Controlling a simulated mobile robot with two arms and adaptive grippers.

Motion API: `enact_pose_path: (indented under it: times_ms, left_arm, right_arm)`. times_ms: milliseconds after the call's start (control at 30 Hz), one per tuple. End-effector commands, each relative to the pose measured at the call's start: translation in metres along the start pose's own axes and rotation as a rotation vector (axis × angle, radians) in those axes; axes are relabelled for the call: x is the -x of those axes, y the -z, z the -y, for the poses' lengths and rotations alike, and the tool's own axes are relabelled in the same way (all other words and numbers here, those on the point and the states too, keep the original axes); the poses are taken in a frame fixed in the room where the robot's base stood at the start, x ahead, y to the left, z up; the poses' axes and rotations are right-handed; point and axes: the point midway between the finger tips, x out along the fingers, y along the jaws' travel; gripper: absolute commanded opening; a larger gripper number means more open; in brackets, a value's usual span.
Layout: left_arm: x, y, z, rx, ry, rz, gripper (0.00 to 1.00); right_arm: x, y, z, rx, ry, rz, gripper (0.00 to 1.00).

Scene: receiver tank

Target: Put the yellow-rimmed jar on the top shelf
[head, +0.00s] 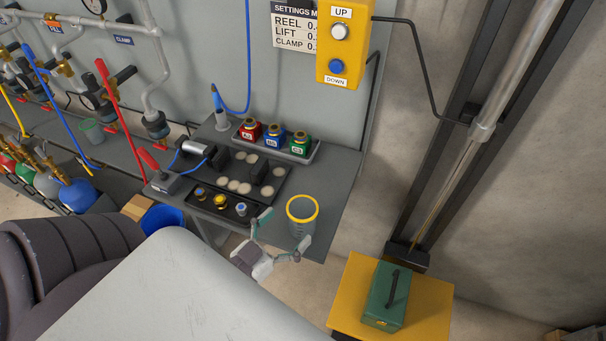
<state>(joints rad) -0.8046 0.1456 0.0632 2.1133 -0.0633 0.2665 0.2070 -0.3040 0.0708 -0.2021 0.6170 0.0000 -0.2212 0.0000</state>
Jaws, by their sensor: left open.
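The yellow-rimmed jar (302,228) stands upright at the front right part of the dark grey bench. It is see-through, with a yellow ring at its top. My left gripper (278,233) is open just in front and to the left of the jar, with one finger by the bench's front edge and the other near the jar's base. The fingers look apart from the jar's wall, but contact cannot be told for sure. No top shelf can be made out in this view. My right gripper is not in view.
A rack (276,140) with red, blue and green bottles stands at the bench's back. A black tray (222,206) with small parts lies left of the jar. A green box (387,297) sits on a yellow platform (345,318) at the lower right. The bench's right end is clear.

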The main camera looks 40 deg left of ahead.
Motion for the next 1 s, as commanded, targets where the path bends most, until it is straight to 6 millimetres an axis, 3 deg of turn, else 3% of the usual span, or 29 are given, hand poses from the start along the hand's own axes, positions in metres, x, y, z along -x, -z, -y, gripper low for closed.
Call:
enact_pose_path:
  times_ms: [400, 700, 1000]
  left_arm:
    - [-0.049, 0.001, 0.001, 0.001, -0.001, -0.001, 0.95]
    - [-0.055, -0.001, 0.001, 0.000, -0.001, 0.002, 0.95]
    - [-0.054, -0.001, 0.001, 0.001, -0.001, 0.002, 0.46]
  right_arm:
    - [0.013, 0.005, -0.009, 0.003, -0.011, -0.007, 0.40]
    - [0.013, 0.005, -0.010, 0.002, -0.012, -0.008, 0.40]
    - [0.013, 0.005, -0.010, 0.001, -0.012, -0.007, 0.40]
